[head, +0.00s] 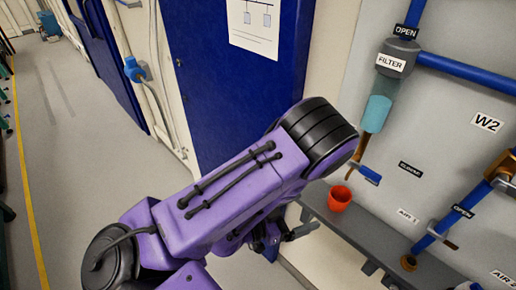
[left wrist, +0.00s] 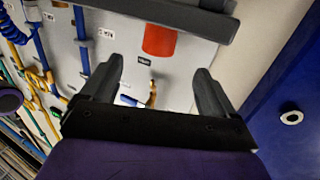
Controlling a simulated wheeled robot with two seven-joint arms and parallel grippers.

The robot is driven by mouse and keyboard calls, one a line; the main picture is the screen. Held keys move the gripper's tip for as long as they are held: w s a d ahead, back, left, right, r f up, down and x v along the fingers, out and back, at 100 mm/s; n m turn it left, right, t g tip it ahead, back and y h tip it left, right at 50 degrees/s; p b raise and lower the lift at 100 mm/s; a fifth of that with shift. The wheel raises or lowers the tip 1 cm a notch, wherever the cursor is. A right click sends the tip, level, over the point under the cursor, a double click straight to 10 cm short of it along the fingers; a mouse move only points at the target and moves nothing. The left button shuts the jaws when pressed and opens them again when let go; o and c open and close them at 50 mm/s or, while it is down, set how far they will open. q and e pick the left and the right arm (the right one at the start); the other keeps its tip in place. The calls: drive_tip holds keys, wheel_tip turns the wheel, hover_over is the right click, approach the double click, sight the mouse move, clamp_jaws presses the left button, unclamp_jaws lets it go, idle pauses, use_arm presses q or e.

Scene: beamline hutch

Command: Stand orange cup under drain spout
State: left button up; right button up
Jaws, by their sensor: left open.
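The orange cup (head: 340,199) stands upright on the grey wall shelf. The brown drain spout (head: 351,172) hangs from the filter's clear blue bowl, just above the cup in the head view; I cannot tell whether the cup is exactly below it. My left gripper (head: 290,234) is open and empty, left of and lower than the cup, partly hidden by my arm. My right gripper is out of view.
The shelf (head: 390,245) runs along the panel under blue pipes and valves. A filter (head: 394,60) sits above the spout, with a small blue-handled drain valve (head: 369,174) beside it. A blue door (head: 235,95) stands behind my arm. Open floor lies left.

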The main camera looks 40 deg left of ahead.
use_arm(q)
drive_tip(key=s+a+f+n+g+y, duration=0.2)
drive_tip(key=f+y, duration=0.1)
drive_tip(key=f, duration=0.3)
drive_tip(key=s+a+f+n+g+y, duration=0.2)
drive_tip(key=a+f+y, duration=0.1)
drive_tip(key=f, duration=0.3)
drive_tip(key=s+a+f+n+g+y, duration=0.2)
drive_tip(key=s+f+n+g, duration=0.1)
drive_tip(key=s, duration=0.4)
drive_tip(key=s+a+f+n+g+y, duration=0.2)
drive_tip(key=s+a+f+n+g, duration=0.1)
drive_tip(key=s+f, duration=0.4)
drive_tip(key=n+g, duration=0.1)
drive_tip(key=g, duration=0.1)
drive_tip(key=shift+s+a+f+n+g, duration=0.15)
drive_tip(key=shift+s+a+n+g, duration=0.1)
drive_tip(key=shift+n+g, duration=0.05)
